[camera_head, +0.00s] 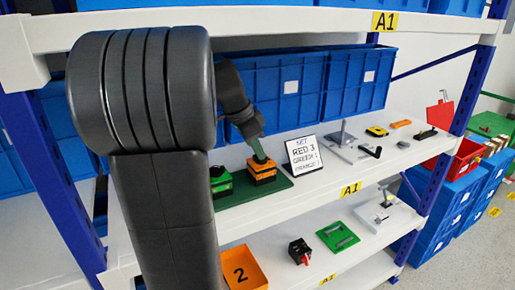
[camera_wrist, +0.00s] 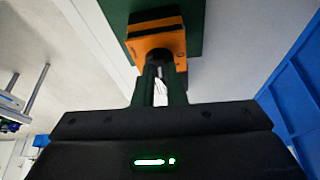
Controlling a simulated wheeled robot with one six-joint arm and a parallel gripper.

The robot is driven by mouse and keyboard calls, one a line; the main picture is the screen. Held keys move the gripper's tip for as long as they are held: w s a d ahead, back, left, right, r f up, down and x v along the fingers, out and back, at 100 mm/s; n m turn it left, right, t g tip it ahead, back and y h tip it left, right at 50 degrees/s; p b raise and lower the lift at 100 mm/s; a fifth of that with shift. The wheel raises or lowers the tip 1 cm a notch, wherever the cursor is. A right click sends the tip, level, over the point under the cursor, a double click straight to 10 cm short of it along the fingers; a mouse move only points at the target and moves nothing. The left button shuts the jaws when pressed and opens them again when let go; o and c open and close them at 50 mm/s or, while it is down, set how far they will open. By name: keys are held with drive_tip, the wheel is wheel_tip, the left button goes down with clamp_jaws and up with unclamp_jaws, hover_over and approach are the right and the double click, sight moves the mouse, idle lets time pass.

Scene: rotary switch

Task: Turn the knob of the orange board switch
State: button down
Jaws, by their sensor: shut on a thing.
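The orange board switch (camera_head: 262,174) is an orange and black block on a dark green board (camera_head: 236,196) on the upper shelf. In the wrist view the orange switch (camera_wrist: 157,39) is at the top middle. Its dark knob (camera_wrist: 158,56) is largely covered by the fingertips. My gripper (camera_head: 259,158) comes down tilted onto the top of the switch. The wrist view shows both green fingers of my gripper (camera_wrist: 160,70) shut around the knob. The position of the knob's pointer is hidden.
A green switch (camera_head: 221,182) stands close on the left, partly hidden by my arm. Blue bins (camera_head: 285,95) stand behind. More fixtures (camera_head: 345,140) are farther right.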

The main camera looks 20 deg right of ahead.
drive_tip(key=m, duration=0.1)
drive_tip(key=m+g, duration=0.1)
drive_tip(key=m+p, duration=0.1)
drive_tip(key=m, duration=0.1)
drive_tip(key=shift+w+r+g, duration=0.1)
drive_tip(key=shift+w+g, duration=0.15)
drive_tip(key=shift+g, duration=0.05)
drive_tip(key=shift+w+d+m+g+y+p, duration=0.1)
drive_tip(key=shift+m+g+y+p, duration=0.2)
drive_tip(key=shift+m, duration=0.65)
drive_tip(key=shift+w+d+m+g+y+p, duration=0.1)
drive_tip(key=shift+m+g+p, duration=0.25)
drive_tip(key=shift+m, duration=0.6)
drive_tip(key=c, duration=1.5)
unclamp_jaws()
drive_tip(key=shift+a, duration=0.1)
